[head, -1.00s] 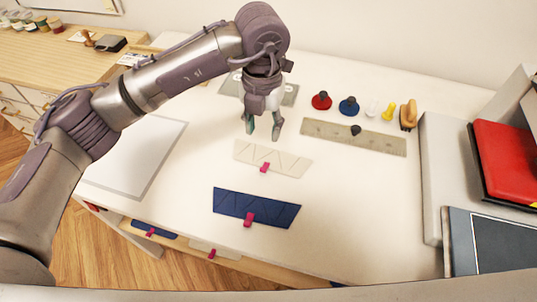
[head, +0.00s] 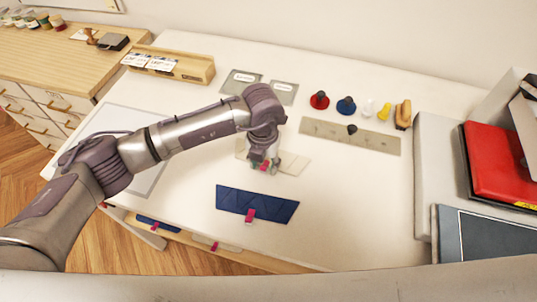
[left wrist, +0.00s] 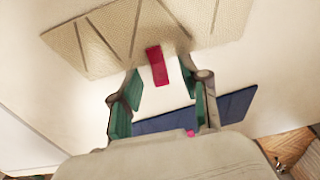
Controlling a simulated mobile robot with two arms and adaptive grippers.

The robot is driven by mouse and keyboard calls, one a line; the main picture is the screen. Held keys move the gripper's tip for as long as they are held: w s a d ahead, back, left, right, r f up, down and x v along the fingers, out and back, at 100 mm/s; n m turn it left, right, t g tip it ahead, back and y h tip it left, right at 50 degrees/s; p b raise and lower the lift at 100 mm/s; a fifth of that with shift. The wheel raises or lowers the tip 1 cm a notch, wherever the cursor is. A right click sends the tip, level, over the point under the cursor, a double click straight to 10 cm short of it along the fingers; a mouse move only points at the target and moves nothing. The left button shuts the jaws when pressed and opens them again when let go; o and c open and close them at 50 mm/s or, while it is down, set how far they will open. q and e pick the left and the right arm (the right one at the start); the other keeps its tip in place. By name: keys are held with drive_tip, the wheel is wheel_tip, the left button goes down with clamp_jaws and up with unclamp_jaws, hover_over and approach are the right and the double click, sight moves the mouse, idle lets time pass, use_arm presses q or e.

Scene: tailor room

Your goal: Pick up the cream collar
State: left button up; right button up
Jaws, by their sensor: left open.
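The cream collar (head: 294,163) lies flat on the white table, partly hidden behind my left gripper (head: 264,164) in the head view. In the left wrist view the cream collar (left wrist: 100,42) spans the top, with dark slanted lines and a pink clip (left wrist: 157,66) at its near edge. My left gripper (left wrist: 170,80) is open, its green-padded fingers apart on either side of the clip. The fingers look close above the table; I cannot tell whether they touch the collar. My right gripper is not in view.
A navy collar (head: 256,204) with a pink clip lies in front. Behind are a ruler (head: 350,136), red (head: 319,100) and blue (head: 346,105) knobs and a wooden tray (head: 170,64). A red book (head: 503,160) is at right. Table between navy collar and right side is clear.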

use_arm(q)
drive_tip(key=c, duration=0.9)
drive_tip(key=shift+o, duration=0.2)
